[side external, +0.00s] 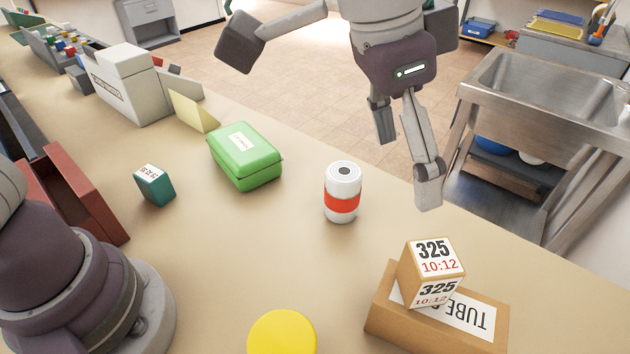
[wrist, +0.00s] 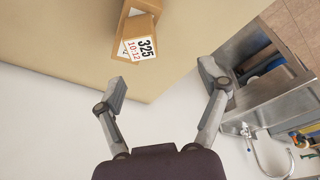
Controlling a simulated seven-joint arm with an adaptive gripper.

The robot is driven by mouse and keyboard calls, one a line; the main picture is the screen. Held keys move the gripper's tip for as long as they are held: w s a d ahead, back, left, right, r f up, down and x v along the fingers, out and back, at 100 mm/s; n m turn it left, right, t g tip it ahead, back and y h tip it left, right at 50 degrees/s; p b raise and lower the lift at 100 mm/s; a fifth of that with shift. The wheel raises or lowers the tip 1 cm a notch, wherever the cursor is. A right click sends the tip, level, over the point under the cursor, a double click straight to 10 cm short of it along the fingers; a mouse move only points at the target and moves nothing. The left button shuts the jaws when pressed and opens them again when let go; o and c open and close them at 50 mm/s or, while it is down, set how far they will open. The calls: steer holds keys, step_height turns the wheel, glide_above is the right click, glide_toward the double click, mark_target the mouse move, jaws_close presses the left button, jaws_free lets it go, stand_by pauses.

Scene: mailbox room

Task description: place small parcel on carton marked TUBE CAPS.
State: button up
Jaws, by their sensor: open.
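The small parcel (side external: 431,271) is a brown box with white labels reading 325 and 10:12. It rests on top of the flat brown carton (side external: 380,321), whose white label shows TUBE and is partly hidden by the parcel. In the wrist view the parcel (wrist: 141,41) lies over the carton (wrist: 122,54) near the top, ahead of the fingers. My gripper (side external: 405,152) is open and empty, raised above the table's far edge, apart from the parcel. It also shows in the wrist view (wrist: 164,84), its fingers spread wide with nothing between them.
A white can with a red band (side external: 342,196) stands mid-table. A green box (side external: 244,158), a teal box (side external: 155,185) and a yellow round thing (side external: 283,333) are also on the table (side external: 230,240). A metal sink (side external: 545,85) stands beyond the table edge.

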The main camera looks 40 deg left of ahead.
steer(key=a+r+n+t, duration=0.1)
steer(key=a+r+n, duration=0.15)
steer(key=a, duration=0.85)
steer(key=s+a+f+n+t+y, duration=0.2)
steer(key=s+a+f+n, duration=0.2)
steer(key=s+a, duration=0.4)
steer(key=a+n, duration=0.1)
steer(key=a, duration=0.3)
steer(key=shift+f, duration=0.15)
